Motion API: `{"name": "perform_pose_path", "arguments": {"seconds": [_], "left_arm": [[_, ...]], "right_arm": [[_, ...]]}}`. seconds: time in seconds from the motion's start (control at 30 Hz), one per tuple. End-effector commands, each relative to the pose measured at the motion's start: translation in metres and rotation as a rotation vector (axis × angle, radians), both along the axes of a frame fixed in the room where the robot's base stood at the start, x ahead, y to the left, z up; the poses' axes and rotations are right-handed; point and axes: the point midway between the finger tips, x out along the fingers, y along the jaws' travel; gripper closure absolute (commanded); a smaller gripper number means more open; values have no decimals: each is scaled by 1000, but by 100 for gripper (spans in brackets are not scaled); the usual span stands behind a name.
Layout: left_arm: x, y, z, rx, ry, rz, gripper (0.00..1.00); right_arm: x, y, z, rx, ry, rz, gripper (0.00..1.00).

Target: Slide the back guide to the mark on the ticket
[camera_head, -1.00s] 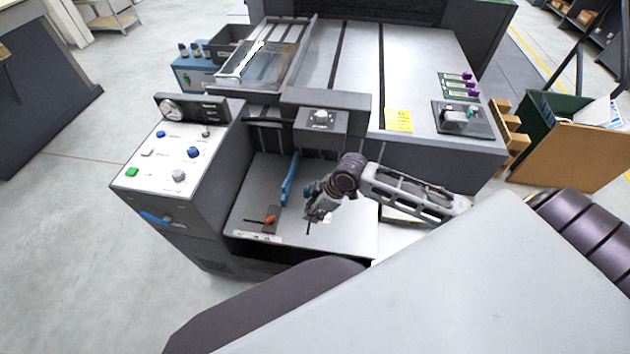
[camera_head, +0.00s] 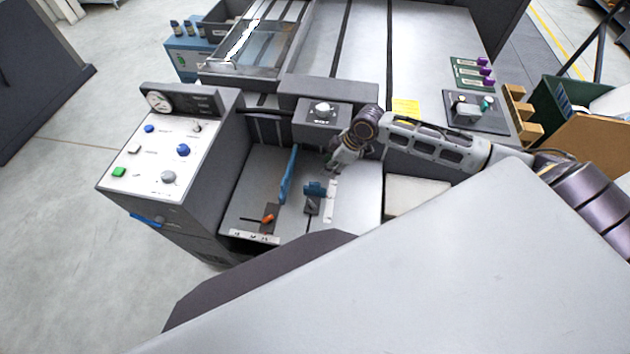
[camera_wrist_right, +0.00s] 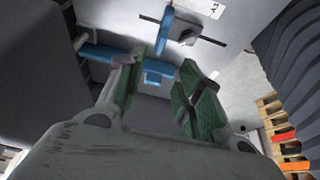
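On the machine's feed table (camera_head: 358,205) a small blue guide (camera_head: 315,189) stands on a dark foot beside a white scale strip (camera_head: 331,203); I take it as the back guide. A long blue guide (camera_head: 288,177) stands left of it. A yellow ticket (camera_head: 405,107) lies on the machine top; its writing is too small to read. My right gripper (camera_head: 335,165) is behind the small guide, apart from it. In the right wrist view my gripper (camera_wrist_right: 160,98) has its green-padded fingers apart, with nothing between them; blue parts show beyond. My left gripper is out of view.
An orange-tipped lever (camera_head: 268,217) and a front scale (camera_head: 254,237) lie at the table's front left. The button panel (camera_head: 165,150) rises on the left. A dark housing with a white knob (camera_head: 322,108) stands close behind my right gripper.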

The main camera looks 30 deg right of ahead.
Motion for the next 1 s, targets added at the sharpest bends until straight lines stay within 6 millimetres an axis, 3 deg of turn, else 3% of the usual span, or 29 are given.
{"name": "perform_pose_path", "arguments": {"seconds": [0.47, 1.0], "left_arm": [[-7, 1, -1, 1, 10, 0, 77], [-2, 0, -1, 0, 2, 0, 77]], "right_arm": [[2, 3, -7, 2, 0, -1, 64], [13, 18, -52, 1, -1, 0, 64]]}}
